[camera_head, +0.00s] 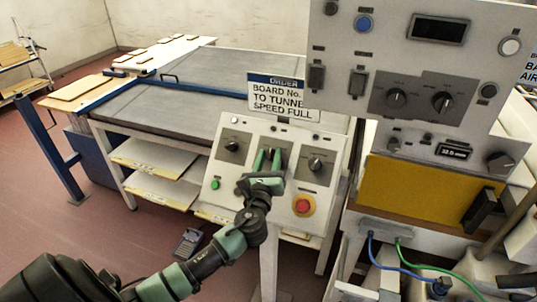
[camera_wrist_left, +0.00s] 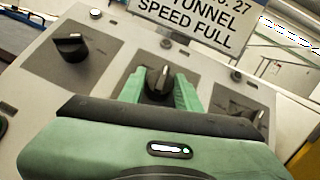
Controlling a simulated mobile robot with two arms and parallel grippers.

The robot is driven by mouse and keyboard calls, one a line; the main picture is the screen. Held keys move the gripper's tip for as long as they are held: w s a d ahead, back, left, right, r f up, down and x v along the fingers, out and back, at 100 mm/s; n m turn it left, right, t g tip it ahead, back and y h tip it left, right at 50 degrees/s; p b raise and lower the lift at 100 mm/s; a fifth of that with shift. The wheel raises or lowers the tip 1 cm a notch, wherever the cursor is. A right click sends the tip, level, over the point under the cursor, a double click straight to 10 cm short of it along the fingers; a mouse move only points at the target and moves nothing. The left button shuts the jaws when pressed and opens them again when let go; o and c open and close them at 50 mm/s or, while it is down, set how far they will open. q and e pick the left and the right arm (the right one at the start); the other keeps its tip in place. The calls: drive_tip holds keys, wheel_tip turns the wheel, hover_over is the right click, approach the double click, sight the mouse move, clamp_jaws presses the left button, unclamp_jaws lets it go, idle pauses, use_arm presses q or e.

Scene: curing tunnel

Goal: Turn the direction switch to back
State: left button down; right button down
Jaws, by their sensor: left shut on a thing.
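A sloped grey control panel (camera_head: 258,199) carries three black rotary switches in a row. The middle rotary switch (camera_wrist_left: 159,82) sits between the green fingers of my left gripper (camera_head: 268,162), which is shut on it. In the wrist view its pointer stands nearly upright, tilted slightly right. The left switch (camera_head: 232,146) and the right switch (camera_head: 315,164) are free. The labels are too small to read, so I cannot tell from them which switch is for direction. My right gripper is not in view.
A green button (camera_head: 215,184) and a red stop button (camera_head: 302,206) sit low on the panel. A sign (camera_head: 283,98) stands behind its top edge. A taller panel (camera_head: 421,60) with more knobs hangs at the right. A conveyor table (camera_head: 180,105) lies behind.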

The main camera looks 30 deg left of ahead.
use_arm(q)
drive_tip(key=n+g+y, duration=0.1)
drive_tip(key=n, duration=0.1)
drive_tip(key=n+g+y, duration=0.1)
drive_tip(key=n, duration=0.1)
drive_tip(key=n+g+y, duration=0.1)
drive_tip(key=n+y, duration=0.1)
drive_tip(key=shift+w+d+r+g+p, duration=0.15)
drive_tip(key=shift+d+g+p, duration=0.1)
drive_tip(key=shift+g+p, duration=0.05)
drive_tip(key=shift+n+g+y, duration=0.9)
drive_tip(key=shift+n+g, duration=0.8)
drive_tip(key=shift+n, duration=0.6)
drive_tip(key=shift+n+p, duration=0.3)
drive_tip(key=shift+r, duration=0.1)
drive_tip(key=c, duration=1)
unclamp_jaws()
drive_tip(key=b+v, duration=0.2)
drive_tip(key=v, duration=0.5)
drive_tip(key=shift+d, duration=0.35)
